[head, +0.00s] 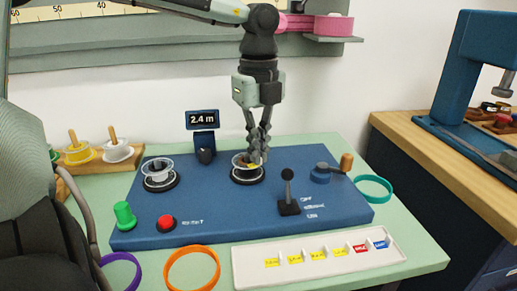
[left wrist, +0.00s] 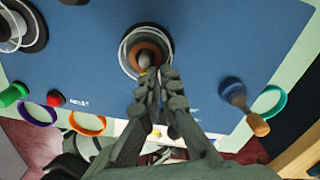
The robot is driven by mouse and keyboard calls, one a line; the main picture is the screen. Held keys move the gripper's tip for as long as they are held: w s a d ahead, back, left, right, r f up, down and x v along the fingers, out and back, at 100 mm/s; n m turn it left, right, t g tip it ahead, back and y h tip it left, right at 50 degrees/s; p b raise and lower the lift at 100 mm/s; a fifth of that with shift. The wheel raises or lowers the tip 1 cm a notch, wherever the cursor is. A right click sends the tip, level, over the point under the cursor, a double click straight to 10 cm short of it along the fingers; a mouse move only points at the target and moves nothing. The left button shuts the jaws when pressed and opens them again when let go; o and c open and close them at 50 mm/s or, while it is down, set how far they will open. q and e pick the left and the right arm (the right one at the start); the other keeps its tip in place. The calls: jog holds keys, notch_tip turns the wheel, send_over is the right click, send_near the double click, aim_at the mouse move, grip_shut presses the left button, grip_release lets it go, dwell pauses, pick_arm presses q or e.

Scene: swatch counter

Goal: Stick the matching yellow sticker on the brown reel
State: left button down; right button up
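The brown reel (left wrist: 137,50) with clear flanges sits on the right spindle of the blue machine; in the head view the reel (head: 239,161) is partly hidden by my fingers. My left gripper (head: 258,158) points down at its near right side, with the fingertips close together at the rim. A small yellow sticker (head: 252,166) shows at the fingertips, and in the left wrist view the sticker (left wrist: 143,72) is mostly covered by them. I cannot tell whether it touches the reel. Several yellow stickers, a red and a blue one lie in the white tray (head: 246,274). My right gripper is out of view.
The blue machine (head: 215,215) carries an empty-looking left reel (head: 158,170), a display (head: 202,119), a black lever (head: 288,190), a crank (head: 345,163) and green and red knobs. Purple, orange (head: 191,268) and teal (head: 374,188) rings lie around it.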

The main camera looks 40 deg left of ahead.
pick_arm(q)
jog(key=shift+f, duration=0.1)
jog(key=c, duration=1.6)
grip_release()
jog(key=shift+c, duration=0.2)
notch_tip(320, 180, up, 5)
jog(key=shift+r+p, duration=0.1)
jog(key=shift+p, duration=1.1)
jog(key=shift+r, duration=1)
jog(key=shift+f, duration=0.1)
